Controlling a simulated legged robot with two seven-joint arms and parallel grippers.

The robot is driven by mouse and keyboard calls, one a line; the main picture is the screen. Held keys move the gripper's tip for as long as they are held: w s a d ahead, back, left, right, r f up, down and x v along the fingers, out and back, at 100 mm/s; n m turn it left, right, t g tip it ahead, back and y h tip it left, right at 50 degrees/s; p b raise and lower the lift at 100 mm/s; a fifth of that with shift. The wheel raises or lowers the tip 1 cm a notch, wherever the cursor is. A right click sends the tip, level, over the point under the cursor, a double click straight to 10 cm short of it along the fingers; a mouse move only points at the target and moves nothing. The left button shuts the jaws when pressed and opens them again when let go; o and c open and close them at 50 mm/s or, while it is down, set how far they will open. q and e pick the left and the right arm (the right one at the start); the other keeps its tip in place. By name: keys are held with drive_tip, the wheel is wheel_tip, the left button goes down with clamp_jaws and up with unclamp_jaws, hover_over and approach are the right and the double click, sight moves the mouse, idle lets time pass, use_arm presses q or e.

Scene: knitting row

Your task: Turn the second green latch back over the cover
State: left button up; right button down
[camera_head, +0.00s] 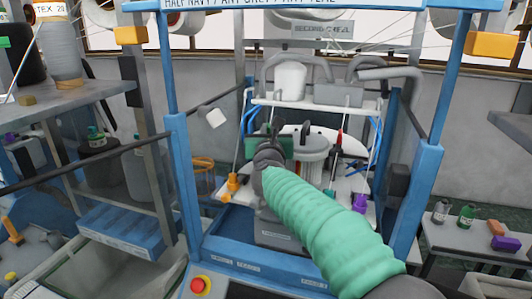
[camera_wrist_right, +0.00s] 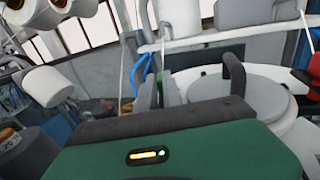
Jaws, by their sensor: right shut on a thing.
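My right arm, in a teal sleeve, reaches up into the blue-framed machine in the head view. My right gripper (camera_head: 275,128) is at the left side of the round grey cover (camera_head: 312,146). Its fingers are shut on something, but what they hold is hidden. A green housing with a small light fills the bottom of that view and seems to be my gripper's. I cannot make out either green latch. My left gripper is not in view.
Blue posts (camera_head: 178,180) and (camera_head: 424,195) stand on both sides of the work space. Orange (camera_head: 233,182) and purple (camera_head: 360,203) pieces lie on the white deck around the cover. Grey pipes (camera_head: 390,73) run above it. A red button (camera_head: 197,286) is at the front left.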

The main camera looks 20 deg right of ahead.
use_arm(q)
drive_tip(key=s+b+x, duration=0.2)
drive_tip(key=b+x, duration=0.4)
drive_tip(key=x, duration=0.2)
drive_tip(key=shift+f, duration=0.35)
use_arm(e)
drive_tip(key=shift+d+f+n+y, duration=0.1)
drive_tip(key=shift+d+n+y, duration=0.1)
drive_tip(key=shift+n+y, duration=0.9)
drive_tip(key=shift+d+f+n+y, duration=0.2)
drive_tip(key=shift+n+y, duration=0.45)
drive_tip(key=shift+y, duration=1)
drive_tip(key=shift+d+r+n+y, duration=0.1)
drive_tip(key=shift+d+n+y, duration=0.15)
drive_tip(key=shift+n+y, duration=0.85)
use_arm(q)
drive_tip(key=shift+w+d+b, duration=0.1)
drive_tip(key=shift+b, duration=0.2)
use_arm(e)
drive_tip(key=shift+y, duration=0.35)
